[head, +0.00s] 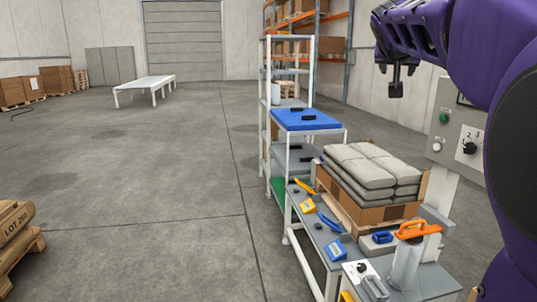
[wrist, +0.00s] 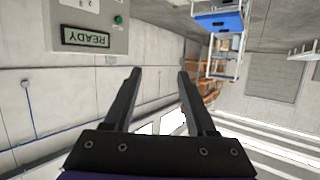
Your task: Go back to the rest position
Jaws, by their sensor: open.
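My gripper (head: 396,86) hangs at the upper right of the head view, at the end of my purple arm, in the air above the stacked grey bags (head: 372,165). In the wrist view my gripper (wrist: 160,75) shows two dark fingers spread apart with nothing between them. The gripper touches nothing.
A grey control box (head: 458,135) stands close to my arm at right; its READY display (wrist: 86,38) shows in the wrist view. A bench (head: 315,232) with tools, a blue-topped cart (head: 306,119) and tall shelves stand at centre right. The floor at left is mostly clear.

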